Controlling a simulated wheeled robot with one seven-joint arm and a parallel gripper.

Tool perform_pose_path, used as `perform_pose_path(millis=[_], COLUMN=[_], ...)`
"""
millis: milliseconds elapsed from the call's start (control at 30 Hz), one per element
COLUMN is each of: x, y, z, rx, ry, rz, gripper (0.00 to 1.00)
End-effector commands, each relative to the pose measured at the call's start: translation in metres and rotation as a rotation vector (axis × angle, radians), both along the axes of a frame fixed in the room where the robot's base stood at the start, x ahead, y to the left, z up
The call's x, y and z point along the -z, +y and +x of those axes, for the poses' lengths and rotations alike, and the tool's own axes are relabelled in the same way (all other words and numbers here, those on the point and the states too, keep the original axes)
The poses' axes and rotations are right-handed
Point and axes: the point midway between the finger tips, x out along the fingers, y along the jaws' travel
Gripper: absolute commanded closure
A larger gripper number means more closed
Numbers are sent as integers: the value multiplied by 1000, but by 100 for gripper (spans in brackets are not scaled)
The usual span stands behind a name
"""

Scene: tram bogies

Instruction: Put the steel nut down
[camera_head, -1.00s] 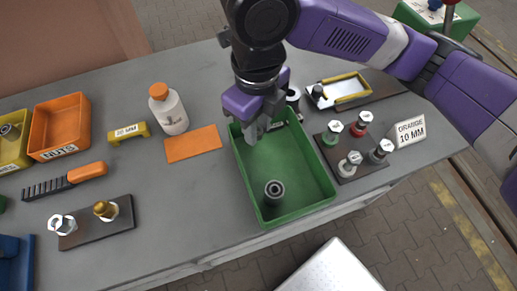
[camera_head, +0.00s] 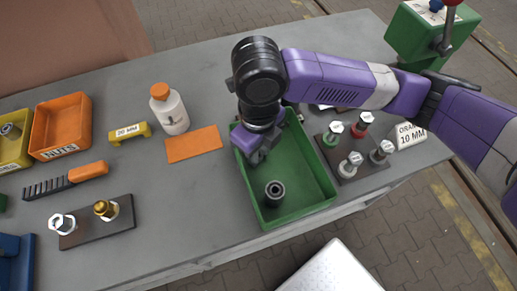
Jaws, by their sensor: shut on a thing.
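My gripper (camera_head: 258,156) is over the left part of the green tray (camera_head: 300,172), pointing down, with its jaws shut. The steel nut is hidden between the jaws and under the wrist, so I cannot make out its shape or its height above the tray floor. A dark round socket-like piece (camera_head: 275,192) stands in the front part of the tray, a little in front of my gripper and apart from it.
An orange nuts bin (camera_head: 60,125) stands far left. The tray's front floor is mostly free.

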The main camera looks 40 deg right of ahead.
Motion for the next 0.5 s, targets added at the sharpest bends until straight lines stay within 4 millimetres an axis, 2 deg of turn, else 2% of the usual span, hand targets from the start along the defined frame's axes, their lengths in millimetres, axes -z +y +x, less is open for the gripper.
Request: perform_pose_path(millis=[167, 200, 300, 500], x=[5, 4, 3, 3], y=[0, 0, 0, 0], z=[0, 0, 0, 0], rx=[0, 0, 0, 0], ry=[0, 0, 0, 0], rz=[-1, -1, 0, 0], gripper=[100, 70, 52, 52])
